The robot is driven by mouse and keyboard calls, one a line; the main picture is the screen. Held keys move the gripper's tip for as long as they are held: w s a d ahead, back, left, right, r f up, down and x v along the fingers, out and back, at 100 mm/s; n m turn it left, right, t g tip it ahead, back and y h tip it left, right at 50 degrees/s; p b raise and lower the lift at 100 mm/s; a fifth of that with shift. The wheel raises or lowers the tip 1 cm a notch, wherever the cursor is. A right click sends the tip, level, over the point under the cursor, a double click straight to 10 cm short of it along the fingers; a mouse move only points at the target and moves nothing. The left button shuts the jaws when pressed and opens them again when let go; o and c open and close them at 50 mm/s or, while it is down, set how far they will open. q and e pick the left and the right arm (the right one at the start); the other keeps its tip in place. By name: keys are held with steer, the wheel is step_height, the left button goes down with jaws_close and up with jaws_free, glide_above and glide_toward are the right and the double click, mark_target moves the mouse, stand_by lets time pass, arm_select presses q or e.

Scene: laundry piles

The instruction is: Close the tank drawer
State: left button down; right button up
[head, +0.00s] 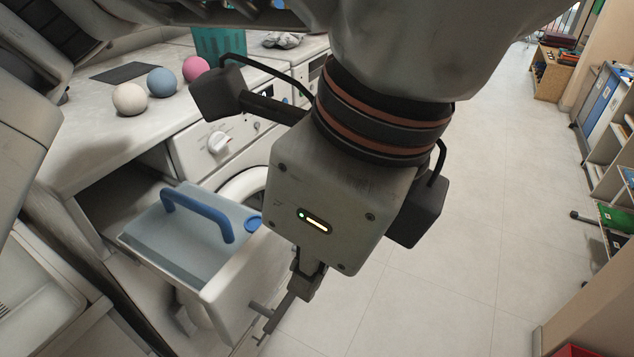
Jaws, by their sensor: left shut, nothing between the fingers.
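The tank drawer (256,284) is pulled out from the white cabinet at the lower left. Its pale front panel faces toward the lower right. A translucent blue tank (182,238) with a blue carry handle and a round blue cap sits inside it. My left gripper (268,322) is shut and empty, its fingers pointing down beside the outer face of the drawer front. I cannot tell whether the fingers touch the front. My wrist hides part of the area beyond the drawer. My right gripper is not in view.
White, blue and pink balls (162,82) and a dark flat mat (127,72) lie on the counter (100,140). A teal basket (219,45) stands behind. A washer (217,143) is beyond the drawer. Open tiled floor (470,200) lies to the right, with shelves (603,104) at the far right.

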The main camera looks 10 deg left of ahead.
mark_target(277, 309)
arm_select(q)
steer(key=a+f, duration=0.1)
steer(key=f, duration=0.1)
steer(key=w+a+f+p, duration=0.1)
steer(key=a+f, duration=0.1)
steer(key=f, duration=0.1)
steer(key=a+f, duration=0.1)
steer(key=f, duration=0.1)
steer(key=shift+w+a+f, duration=0.2)
steer(key=shift+w+f, duration=0.05)
steer(key=shift+w, duration=0.1)
steer(key=shift+w+a+p, duration=0.2)
steer(key=shift+a+p, duration=0.2)
steer(key=shift+a, duration=0.2)
steer(key=shift+f, duration=0.1)
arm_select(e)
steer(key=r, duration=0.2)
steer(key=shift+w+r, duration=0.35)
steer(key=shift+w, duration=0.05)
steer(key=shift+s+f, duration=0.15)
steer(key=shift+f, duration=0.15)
arm_select(q)
steer(key=shift+w, duration=0.1)
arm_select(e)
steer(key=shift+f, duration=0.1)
